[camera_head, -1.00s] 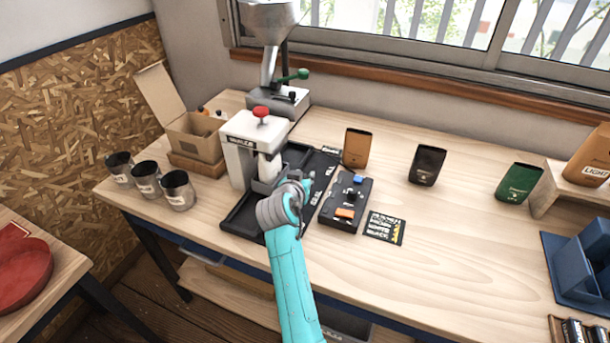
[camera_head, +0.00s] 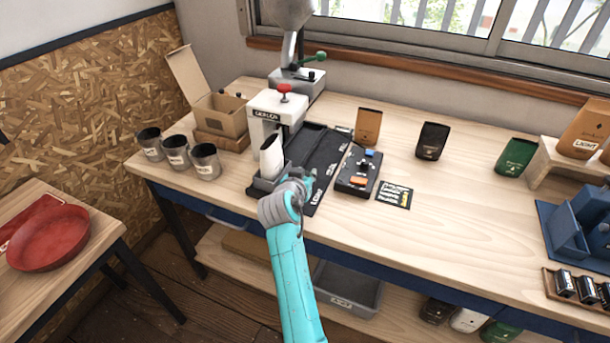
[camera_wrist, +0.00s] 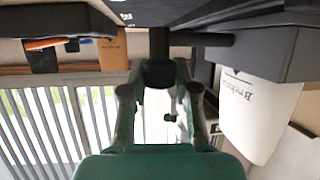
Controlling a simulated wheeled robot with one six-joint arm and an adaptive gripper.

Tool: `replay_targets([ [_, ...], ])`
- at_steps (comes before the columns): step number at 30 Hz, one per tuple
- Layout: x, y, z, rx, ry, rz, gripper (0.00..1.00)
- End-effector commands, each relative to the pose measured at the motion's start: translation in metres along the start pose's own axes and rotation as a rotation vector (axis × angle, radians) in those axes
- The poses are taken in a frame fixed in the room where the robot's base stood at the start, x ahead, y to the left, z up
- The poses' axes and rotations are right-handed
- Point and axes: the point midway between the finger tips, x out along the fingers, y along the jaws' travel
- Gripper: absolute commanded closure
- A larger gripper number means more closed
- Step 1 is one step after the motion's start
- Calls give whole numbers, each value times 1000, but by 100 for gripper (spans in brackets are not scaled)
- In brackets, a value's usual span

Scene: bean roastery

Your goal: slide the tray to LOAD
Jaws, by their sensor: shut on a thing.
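The grey tray (camera_head: 264,184) sits on the black base plate (camera_head: 318,150) in front of the white press (camera_head: 268,122). A white pouch (camera_head: 270,157) stands in the tray, and its printed face shows in the wrist view (camera_wrist: 258,110). My gripper (camera_head: 300,186) is at the tray's right side. In the wrist view my gripper (camera_wrist: 158,92) is shut on a dark handle (camera_wrist: 159,65) whose bar runs to the tray (camera_wrist: 275,58). White lettering on the plate near my gripper is partly hidden and I cannot read it all.
A black control box (camera_head: 357,172) with orange and blue buttons is close on the right. Several metal cups (camera_head: 206,161) and a cardboard box (camera_head: 221,113) stand left. A grinder (camera_head: 297,80) is behind. The table's front middle is clear.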

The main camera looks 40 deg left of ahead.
Motion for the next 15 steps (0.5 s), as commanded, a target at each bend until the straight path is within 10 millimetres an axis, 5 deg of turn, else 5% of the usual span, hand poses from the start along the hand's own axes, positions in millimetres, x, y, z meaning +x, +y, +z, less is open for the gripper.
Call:
replay_targets([
  [6,-1,-2,4,-2,-7,0,100],
  [7,-1,-2,4,-2,-7,-1,63],
  [9,-1,-1,4,-2,-7,0,46],
  [15,-1,-1,3,-1,-4,0,45],
])
